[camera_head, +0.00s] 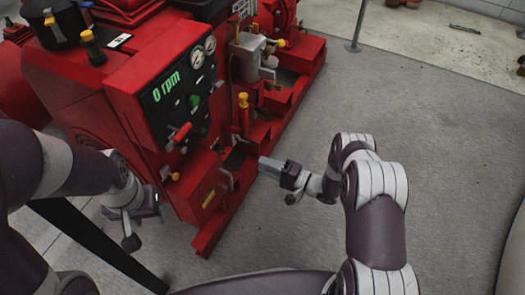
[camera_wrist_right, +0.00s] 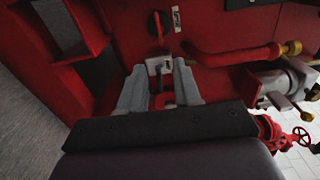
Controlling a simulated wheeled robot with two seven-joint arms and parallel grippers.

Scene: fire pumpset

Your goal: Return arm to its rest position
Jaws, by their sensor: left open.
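My right arm comes in from the lower right in the head view, and its gripper (camera_head: 268,166) points left at the lower side of the red pumpset (camera_head: 98,88). In the right wrist view its two grey fingers (camera_wrist_right: 160,78) are spread apart. A small pale block with a dark lever (camera_wrist_right: 159,66) shows between the fingertips; I cannot tell whether they touch it. My left gripper (camera_head: 146,214) is open at the left, close to the pumpset's front lower corner. Part of it is hard to make out.
The pumpset's panel (camera_head: 180,92) reads "0 rpm" and carries gauges and a red lever. A red base rail (camera_head: 232,214) runs along the floor edge. Red pipes with a brass end (camera_wrist_right: 290,48) and a red valve wheel (camera_wrist_right: 301,138) lie at the right. Grey floor (camera_head: 445,150) at right is clear.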

